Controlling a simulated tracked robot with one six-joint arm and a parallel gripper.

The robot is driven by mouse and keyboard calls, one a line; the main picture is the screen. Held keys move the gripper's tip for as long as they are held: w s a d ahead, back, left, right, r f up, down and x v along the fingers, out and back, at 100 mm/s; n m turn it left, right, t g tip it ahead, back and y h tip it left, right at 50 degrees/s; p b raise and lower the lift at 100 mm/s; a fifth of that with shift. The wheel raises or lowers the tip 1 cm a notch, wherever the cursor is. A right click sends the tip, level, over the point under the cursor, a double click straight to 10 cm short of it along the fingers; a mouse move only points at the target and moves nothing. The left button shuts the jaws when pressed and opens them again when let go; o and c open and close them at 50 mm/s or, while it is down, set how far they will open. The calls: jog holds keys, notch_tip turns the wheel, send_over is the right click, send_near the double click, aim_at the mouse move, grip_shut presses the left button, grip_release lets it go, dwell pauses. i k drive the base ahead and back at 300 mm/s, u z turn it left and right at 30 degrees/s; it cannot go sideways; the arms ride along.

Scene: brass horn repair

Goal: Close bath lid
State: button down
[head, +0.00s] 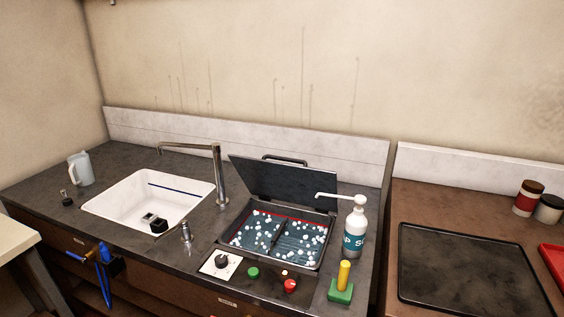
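The bath (322,262) is a rectangular basin set into the dark counter, with bluish liquid and white foam or bubbles in it. Its dark lid (283,187) stands open, tilted up at the back edge of the bath. A bar handle (285,160) shows at the lid's top edge. A red line runs along the inside back wall of the bath. My gripper is not in the head view.
A soap pump bottle (355,228) stands right of the bath, its spout reaching left near the lid. A faucet (217,172) and white sink (128,205) are to the left. A knob panel (221,264), green and red buttons, and a yellow-handled green block (341,288) are in front.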

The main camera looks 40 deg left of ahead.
aim_at(268, 181)
jog(key=k, duration=1.45)
jog(key=u, duration=1.9)
jog(key=i, duration=1.5)
jog(key=u, duration=0.05)
